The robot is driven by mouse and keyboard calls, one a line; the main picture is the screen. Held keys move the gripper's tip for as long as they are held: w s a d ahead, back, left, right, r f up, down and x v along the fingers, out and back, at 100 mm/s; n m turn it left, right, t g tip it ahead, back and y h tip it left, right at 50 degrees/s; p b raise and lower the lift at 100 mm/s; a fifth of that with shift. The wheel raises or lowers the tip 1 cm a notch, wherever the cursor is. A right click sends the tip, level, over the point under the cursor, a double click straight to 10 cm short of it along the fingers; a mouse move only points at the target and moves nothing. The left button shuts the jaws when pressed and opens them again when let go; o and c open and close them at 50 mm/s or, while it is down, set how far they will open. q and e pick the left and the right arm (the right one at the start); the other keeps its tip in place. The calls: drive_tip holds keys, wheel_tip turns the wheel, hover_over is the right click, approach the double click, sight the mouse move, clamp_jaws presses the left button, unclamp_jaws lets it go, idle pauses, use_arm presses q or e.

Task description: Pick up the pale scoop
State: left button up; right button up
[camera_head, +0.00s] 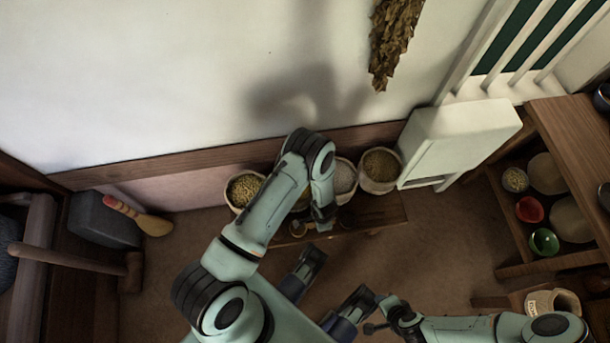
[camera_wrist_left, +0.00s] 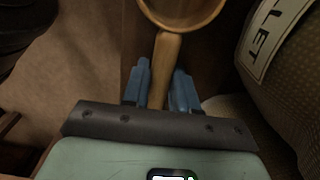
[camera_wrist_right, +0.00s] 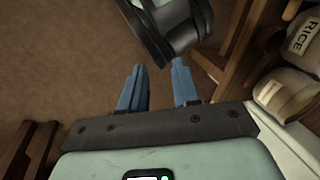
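In the left wrist view a tan wooden scoop (camera_wrist_left: 168,50) has its round bowl at the top edge, partly cut off. Its handle runs down between the two blue fingers of my left gripper (camera_wrist_left: 160,88). These fingers are apart, with the handle in the gap; I cannot see clear contact on both sides. In the head view my left forearm and wrist hang over the bench and hide the gripper and most of the scoop. My right gripper (camera_wrist_right: 158,88) is open and empty above bare floor.
A low bench (camera_head: 375,218) carries several grain sacks (camera_head: 381,168) along the wall. A sack (camera_wrist_left: 290,75) stands close right of the left gripper. A white box-like unit (camera_head: 455,140) and wooden shelves with bowls (camera_head: 543,241) are to the right. A mallet (camera_head: 80,258) lies left.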

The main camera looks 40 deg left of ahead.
use_arm(q)
clamp_jaws()
drive_tip(key=shift+r, duration=0.15)
